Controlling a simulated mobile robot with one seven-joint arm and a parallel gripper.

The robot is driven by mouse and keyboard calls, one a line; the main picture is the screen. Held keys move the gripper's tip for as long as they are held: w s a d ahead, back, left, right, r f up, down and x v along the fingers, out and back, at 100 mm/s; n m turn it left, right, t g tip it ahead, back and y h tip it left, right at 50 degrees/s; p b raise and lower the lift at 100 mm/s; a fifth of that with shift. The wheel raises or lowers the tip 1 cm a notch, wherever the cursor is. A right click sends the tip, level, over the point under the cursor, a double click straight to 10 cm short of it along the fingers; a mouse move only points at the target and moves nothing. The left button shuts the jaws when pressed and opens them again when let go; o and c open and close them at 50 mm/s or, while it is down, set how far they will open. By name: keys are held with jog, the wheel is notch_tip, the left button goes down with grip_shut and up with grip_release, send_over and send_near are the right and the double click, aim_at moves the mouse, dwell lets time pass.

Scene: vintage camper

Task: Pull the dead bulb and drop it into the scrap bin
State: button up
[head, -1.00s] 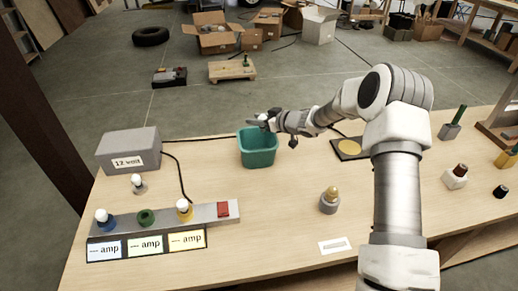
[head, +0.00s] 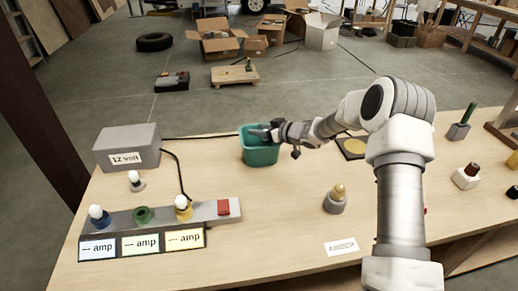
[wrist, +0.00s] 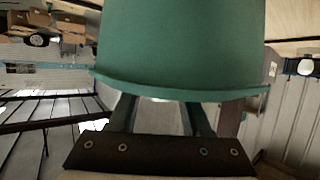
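The teal scrap bin (head: 261,157) stands at the back of the bench. My gripper (head: 262,132) is at its mouth, pointing left over the rim. In the wrist view the bin wall (wrist: 180,45) fills the top and hides my fingertips; the finger bases are apart. No bulb shows in my gripper, and the bin's inside is hidden. The lamp strip (head: 118,223) holds a white bulb in the blue socket (head: 98,212), an empty green socket (head: 143,215), and a white bulb in the yellow socket (head: 183,206).
A grey 12 volt box (head: 127,146) with a cable stands behind the strip. A white bulb on a small base (head: 136,181) and an amber bulb in a grey holder (head: 336,200) stand on the bench. A red switch (head: 223,207) is on the strip. The bench centre is clear.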

jog(key=o, duration=0.3)
jog(key=shift+o, duration=0.2)
jog(key=shift+r, duration=0.1)
jog(key=shift+d, duration=0.2)
jog(key=v, duration=1.7)
jog(key=shift+s+a+p, duration=0.2)
jog(key=shift+s+p, duration=0.1)
jog(key=shift+p, duration=0.15)
jog(key=shift+r, duration=0.1)
